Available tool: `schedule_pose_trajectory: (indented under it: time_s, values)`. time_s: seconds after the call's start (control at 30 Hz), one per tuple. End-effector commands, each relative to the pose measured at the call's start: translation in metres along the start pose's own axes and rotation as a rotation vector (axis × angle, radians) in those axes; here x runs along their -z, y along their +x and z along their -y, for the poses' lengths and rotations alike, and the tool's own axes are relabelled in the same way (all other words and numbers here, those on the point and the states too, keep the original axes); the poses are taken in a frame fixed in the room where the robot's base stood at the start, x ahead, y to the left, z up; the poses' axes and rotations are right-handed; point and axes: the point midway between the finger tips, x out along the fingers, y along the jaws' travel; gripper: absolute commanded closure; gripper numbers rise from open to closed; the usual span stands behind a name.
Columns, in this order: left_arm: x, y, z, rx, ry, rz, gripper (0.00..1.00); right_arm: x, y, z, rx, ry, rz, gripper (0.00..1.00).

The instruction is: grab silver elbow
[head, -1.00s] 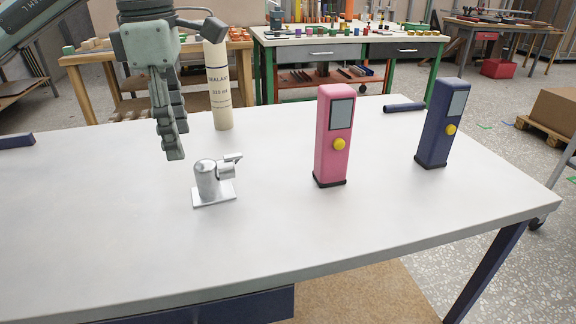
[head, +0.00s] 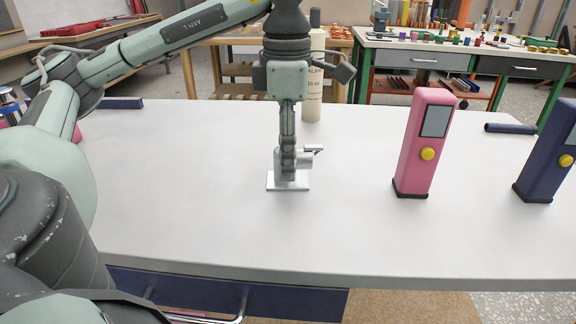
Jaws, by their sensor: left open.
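The silver elbow (head: 301,183), a short upright cylinder with a side outlet on a square flat plate, stands on the white tabletop near the middle of the head view. My left gripper (head: 288,172) points straight down at it, open, with the fingers seen edge-on. The fingers cover much of the elbow's cylinder; its outlet shows to their right and its plate below. I cannot tell whether they touch or straddle it. My right gripper is not in view.
A cream sealant tube (head: 314,100) stands close behind the gripper. A pink device (head: 413,165) and a dark blue device (head: 546,165) stand to the right, with a dark blue cylinder (head: 510,128) behind. The front of the white table (head: 200,220) is clear.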

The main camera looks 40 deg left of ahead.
Motion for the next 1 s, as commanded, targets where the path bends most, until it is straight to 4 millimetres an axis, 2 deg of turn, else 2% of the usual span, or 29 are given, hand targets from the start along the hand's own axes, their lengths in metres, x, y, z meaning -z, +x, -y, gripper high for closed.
schedule_pose_trajectory:
  time_s: [0.13, 0.37, 0.47, 0.83, 1.0]
  values:
    - [-0.0001, 0.0148, 0.0002, 0.000, 0.000, -0.001, 0.44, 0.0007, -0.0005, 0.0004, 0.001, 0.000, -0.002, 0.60]
    - [-0.0007, 0.0166, 0.0002, 0.000, 0.001, 0.002, 0.44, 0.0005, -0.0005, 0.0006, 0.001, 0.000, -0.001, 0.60]
    - [-0.0007, 0.0165, 0.0002, 0.000, 0.001, 0.001, 0.54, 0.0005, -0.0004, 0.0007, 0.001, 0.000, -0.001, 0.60]
    - [-0.0008, 0.0163, 0.0002, 0.000, 0.001, 0.001, 1.00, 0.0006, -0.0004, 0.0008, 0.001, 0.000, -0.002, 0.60]
    - [-0.0009, 0.0159, 0.0001, -0.001, 0.001, 0.002, 1.00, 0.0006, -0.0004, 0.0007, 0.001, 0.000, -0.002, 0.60]
